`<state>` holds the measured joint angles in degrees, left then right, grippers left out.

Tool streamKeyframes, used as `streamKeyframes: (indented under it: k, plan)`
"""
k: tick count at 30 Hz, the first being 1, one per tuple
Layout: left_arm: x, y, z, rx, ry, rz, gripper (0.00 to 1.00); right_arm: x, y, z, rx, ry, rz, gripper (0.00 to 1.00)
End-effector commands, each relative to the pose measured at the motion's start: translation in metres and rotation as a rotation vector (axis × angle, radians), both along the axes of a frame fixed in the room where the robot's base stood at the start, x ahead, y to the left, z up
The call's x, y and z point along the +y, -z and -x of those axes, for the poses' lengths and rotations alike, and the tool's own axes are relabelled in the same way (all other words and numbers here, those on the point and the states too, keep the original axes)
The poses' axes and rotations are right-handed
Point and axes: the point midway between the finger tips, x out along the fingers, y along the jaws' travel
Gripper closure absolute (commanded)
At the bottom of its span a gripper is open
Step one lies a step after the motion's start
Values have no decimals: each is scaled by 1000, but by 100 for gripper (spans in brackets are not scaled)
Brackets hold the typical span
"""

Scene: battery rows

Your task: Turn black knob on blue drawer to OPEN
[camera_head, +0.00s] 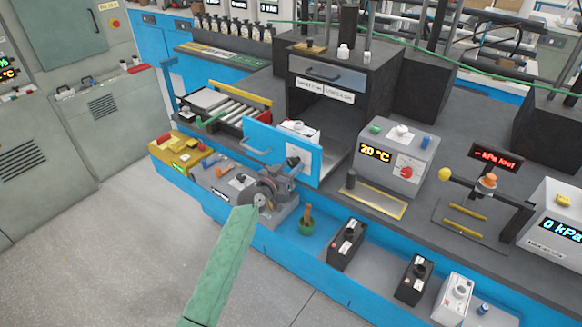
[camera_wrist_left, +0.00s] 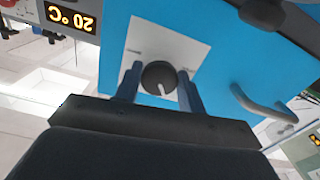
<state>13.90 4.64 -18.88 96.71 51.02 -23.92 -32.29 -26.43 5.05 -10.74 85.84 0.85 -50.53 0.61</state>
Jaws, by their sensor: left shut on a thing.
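The blue drawer front (camera_head: 262,136) stands out from the dark oven-like housing in the head view, with a grey handle on its left part. In the left wrist view the blue panel (camera_wrist_left: 235,60) appears upside down with a white plate (camera_wrist_left: 150,45) on it. The black knob (camera_wrist_left: 159,77) sits on this plate with a white pointer mark; the plate's lettering is too small to read. My left gripper (camera_wrist_left: 160,84) is shut on the knob, one finger on each side.
A grey box reading 20 °C (camera_head: 395,150) stands right of the drawer. The drawer's handle (camera_wrist_left: 262,108) is beside the gripper. Black battery-like boxes (camera_head: 347,243) stand on the lower shelf. A roller rack (camera_head: 225,108) is to the left. The floor in front is clear.

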Motion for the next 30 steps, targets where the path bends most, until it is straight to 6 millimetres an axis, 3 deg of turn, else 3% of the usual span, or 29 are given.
streamKeyframes:
  k: [14,30]
  plan:
    - [-1,-2,0,248,0,344,83,0,-1,2,-4,0,-1,100]
    - [-1,-3,0,491,0,677,83,-6,22,10,-11,-4,6,100]
